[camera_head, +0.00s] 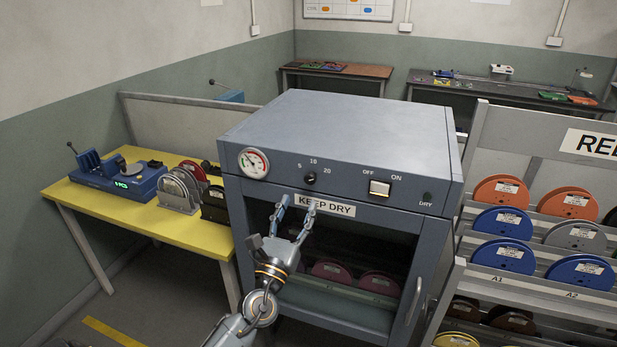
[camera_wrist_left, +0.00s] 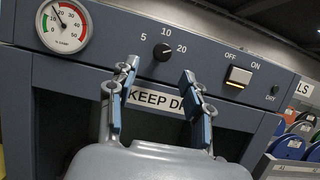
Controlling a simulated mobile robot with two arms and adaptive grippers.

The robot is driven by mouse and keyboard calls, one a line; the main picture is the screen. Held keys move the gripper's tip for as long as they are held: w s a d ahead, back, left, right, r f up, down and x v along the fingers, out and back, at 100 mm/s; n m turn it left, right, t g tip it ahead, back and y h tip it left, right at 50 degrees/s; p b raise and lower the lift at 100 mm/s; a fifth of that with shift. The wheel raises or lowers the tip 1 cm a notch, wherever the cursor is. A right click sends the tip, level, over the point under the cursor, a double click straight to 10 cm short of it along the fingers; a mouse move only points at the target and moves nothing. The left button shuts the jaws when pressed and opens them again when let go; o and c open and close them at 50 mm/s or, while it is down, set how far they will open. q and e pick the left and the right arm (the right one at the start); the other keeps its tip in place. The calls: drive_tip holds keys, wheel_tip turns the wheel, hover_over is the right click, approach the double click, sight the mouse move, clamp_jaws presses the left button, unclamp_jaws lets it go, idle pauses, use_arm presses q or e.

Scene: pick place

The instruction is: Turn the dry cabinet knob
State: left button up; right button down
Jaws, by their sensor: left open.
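The dry cabinet (camera_head: 340,130) is a grey-blue box with a "KEEP DRY" label on its front. Its small black knob (camera_head: 310,179) sits on the front panel among the marks 5, 10 and 20. The knob also shows in the left wrist view (camera_wrist_left: 162,52), above and between my fingertips. My left gripper (camera_head: 296,203) is open and empty, with its fingers just below the knob, in front of the label. In the left wrist view the gripper (camera_wrist_left: 158,75) has its two fingers apart on either side of the label. My right gripper is not in view.
The panel also holds a round gauge (camera_head: 253,163), a lit OFF/ON switch (camera_head: 380,188) and a DRY light (camera_head: 427,197). A yellow table (camera_head: 190,229) with spools stands left. A reel rack (camera_head: 530,285) stands right. The cabinet's door handle (camera_head: 413,300) sticks out at the right.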

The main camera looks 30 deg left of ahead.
sight(309, 182)
use_arm(q)
drive_tip(key=p+x, duration=0.1)
drive_tip(key=x, duration=0.5)
drive_tip(key=shift+w+d+p, duration=0.1)
drive_tip(key=shift+d+p, duration=0.1)
drive_tip(key=shift+p, duration=0.2)
drive_tip(key=shift+w+a+r, duration=0.15)
drive_tip(key=shift+w+a, duration=0.05)
drive_tip(key=shift+w, duration=0.3)
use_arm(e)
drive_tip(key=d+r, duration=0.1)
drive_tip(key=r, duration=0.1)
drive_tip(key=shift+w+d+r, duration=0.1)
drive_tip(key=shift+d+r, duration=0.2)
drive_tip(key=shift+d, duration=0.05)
use_arm(q)
drive_tip(key=c, duration=1)
clamp_jaws()
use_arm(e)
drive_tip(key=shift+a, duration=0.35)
